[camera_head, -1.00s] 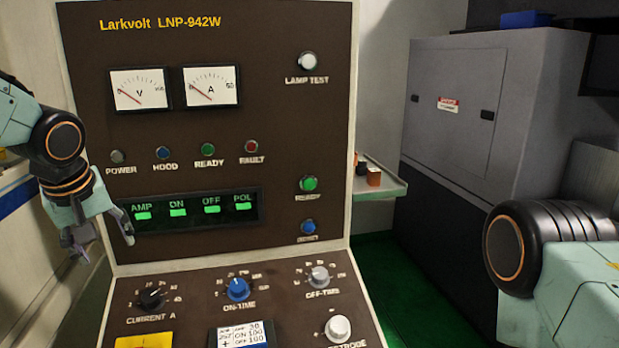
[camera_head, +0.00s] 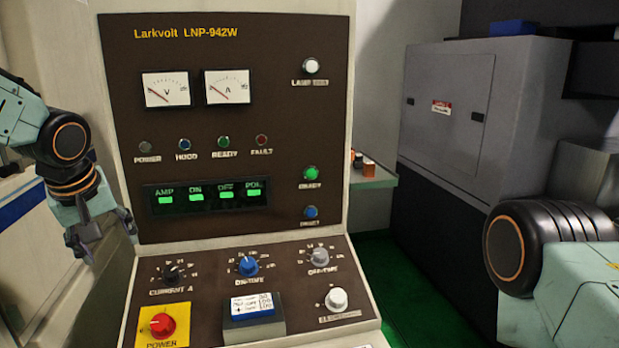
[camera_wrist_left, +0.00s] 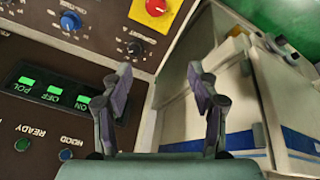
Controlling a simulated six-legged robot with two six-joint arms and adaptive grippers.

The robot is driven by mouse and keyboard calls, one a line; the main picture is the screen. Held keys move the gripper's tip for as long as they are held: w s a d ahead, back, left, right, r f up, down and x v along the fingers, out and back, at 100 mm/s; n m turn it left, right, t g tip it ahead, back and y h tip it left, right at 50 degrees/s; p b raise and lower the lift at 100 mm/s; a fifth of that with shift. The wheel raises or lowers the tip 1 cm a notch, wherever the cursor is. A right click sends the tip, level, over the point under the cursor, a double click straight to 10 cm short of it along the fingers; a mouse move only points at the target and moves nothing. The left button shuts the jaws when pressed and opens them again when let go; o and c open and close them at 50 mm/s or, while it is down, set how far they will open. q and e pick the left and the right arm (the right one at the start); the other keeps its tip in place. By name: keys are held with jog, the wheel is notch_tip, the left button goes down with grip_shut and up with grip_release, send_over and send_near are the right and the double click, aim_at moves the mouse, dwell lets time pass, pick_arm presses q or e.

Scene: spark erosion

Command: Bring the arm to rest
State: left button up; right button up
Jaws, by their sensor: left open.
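My left gripper (camera_head: 105,240) hangs at the left of the control panel (camera_head: 290,130) in the head view, with its fingers pointing down. It is open and empty. In the left wrist view its two fingers (camera_wrist_left: 160,100) stand apart, with the panel's left edge and pale surfaces behind them. The fingers appear clear of the panel's knobs and buttons. Of my right arm only a joint and a pale link show at the lower right of the head view; its gripper is out of view.
The panel carries a red power knob (camera_head: 161,325), a blue on-time knob (camera_head: 247,265) and a small display block (camera_head: 253,310). A grey cabinet (camera_head: 440,150) stands at right, with a small shelf (camera_head: 372,179) beside the panel. Green floor (camera_head: 390,265) lies between.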

pick_arm(q)
jog(key=s+d+f+m+g+h, duration=0.1)
jog(key=s+d+f, duration=0.15)
jog(key=f, duration=0.45)
jog(key=s+d+f+m, duration=0.1)
jog(key=s+d+f, duration=0.15)
jog(key=f, duration=0.45)
jog(key=s+d+f+m+g+h, duration=0.1)
jog(key=s+d+f, duration=0.1)
jog(key=d+f, duration=0.35)
jog(key=s+f+m+g, duration=0.1)
jog(key=s+f+m, duration=0.1)
jog(key=s+f, duration=0.6)
jog(key=s+d+f+m+g, duration=0.1)
jog(key=s+f, duration=0.3)
jog(key=s, duration=0.7)
jog(key=s+f+m+g, duration=0.1)
jog(key=s+f+m, duration=0.1)
jog(key=s+f, duration=0.6)
notch_tip(320, 180, down, 22)
jog(key=b, duration=2.4)
jog(key=shift+s+d+t+y, duration=0.2)
jog(key=shift+s+t+y, duration=0.1)
jog(key=shift+s+y, duration=0.1)
pick_arm(e)
notch_tip(320, 180, down, 24)
jog(key=shift+w+d+f, duration=0.15)
jog(key=shift+w+d, duration=0.05)
jog(key=shift+w, duration=0.2)
